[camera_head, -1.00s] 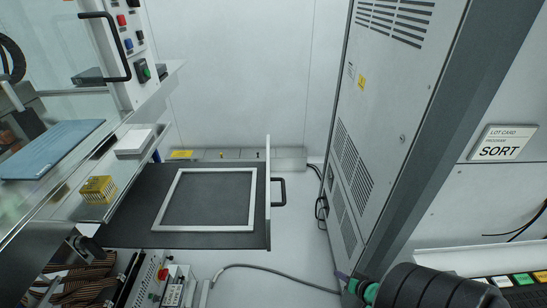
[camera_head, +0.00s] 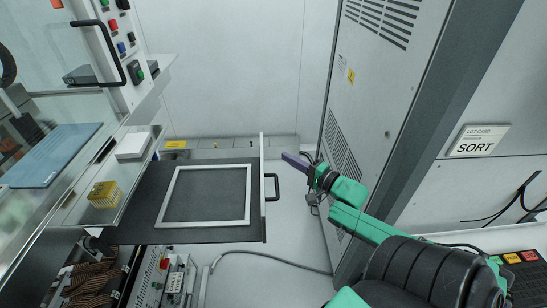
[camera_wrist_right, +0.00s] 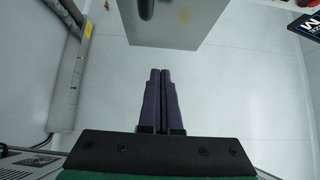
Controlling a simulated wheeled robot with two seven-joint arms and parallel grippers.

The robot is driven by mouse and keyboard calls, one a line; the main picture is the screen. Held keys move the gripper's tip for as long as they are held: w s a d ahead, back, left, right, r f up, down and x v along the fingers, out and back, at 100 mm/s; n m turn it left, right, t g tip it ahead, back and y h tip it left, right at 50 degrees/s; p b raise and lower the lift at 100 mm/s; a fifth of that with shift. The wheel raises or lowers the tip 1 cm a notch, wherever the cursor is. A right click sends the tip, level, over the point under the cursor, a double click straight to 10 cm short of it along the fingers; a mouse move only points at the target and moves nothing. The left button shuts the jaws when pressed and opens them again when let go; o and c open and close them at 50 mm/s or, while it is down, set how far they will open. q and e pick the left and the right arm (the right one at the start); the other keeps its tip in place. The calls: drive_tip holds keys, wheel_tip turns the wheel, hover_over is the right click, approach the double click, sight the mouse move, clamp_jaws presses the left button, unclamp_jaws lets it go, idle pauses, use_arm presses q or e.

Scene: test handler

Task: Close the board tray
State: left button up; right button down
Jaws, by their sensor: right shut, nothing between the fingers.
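The board tray (camera_head: 150,222) is a dark flat drawer pulled out to the right from the machine, with a light square frame (camera_head: 247,205) lying on it. Its upright front panel (camera_head: 263,205) carries a black handle (camera_head: 276,187) on the outer side. My right gripper (camera_head: 287,157) has purple fingers, shut and empty, to the right of the front panel and a little above the handle in the head view. In the right wrist view the shut fingers (camera_wrist_right: 160,75) point toward the grey panel (camera_wrist_right: 185,22) and part of the dark handle (camera_wrist_right: 146,8), with a gap between. My left gripper is out of view.
A tall grey cabinet (camera_head: 375,110) stands to the right of the tray, close to my right arm. A cable (camera_head: 270,255) runs across the floor. A yellow block (camera_head: 103,195) and a blue board (camera_head: 55,155) sit at the left. Pale floor is open between tray and cabinet.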

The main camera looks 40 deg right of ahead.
drive_tip(key=w+a+p, duration=0.1)
drive_tip(key=w+a, duration=0.2)
drive_tip(key=shift+w+a, duration=0.25)
drive_tip(key=shift+w, duration=0.15)
